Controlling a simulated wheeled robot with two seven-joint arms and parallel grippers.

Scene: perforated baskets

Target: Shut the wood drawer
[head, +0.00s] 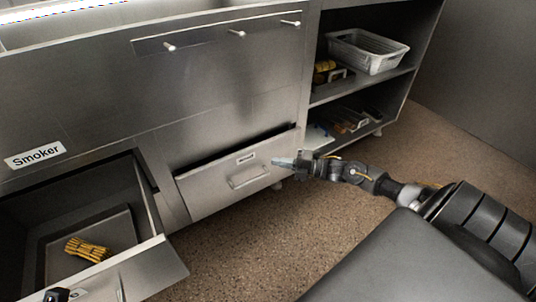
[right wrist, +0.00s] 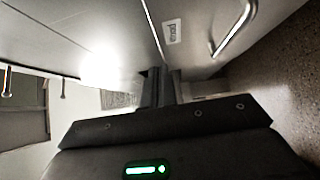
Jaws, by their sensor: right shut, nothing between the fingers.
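The wood drawer (head: 235,175) is a steel front with a bar handle and a small label, low in the middle of the cabinet in the head view. A dark gap shows along its top edge, so it stands a little open. Its label reads "Wood" in the right wrist view (right wrist: 173,32), with the handle beside it. My right gripper (head: 284,162) is shut and empty, at the right part of the drawer front; contact cannot be told. A dark piece at the bottom left edge of the head view may be my left gripper (head: 57,294); its jaws cannot be made out.
A second drawer (head: 155,262) at the lower left is pulled far out, with a yellow bundle (head: 87,249) inside. A "Smoker" label (head: 35,155) is above it. Open shelves (head: 362,88) at the right hold a white perforated basket (head: 367,51). Speckled floor (head: 240,250) is free in front.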

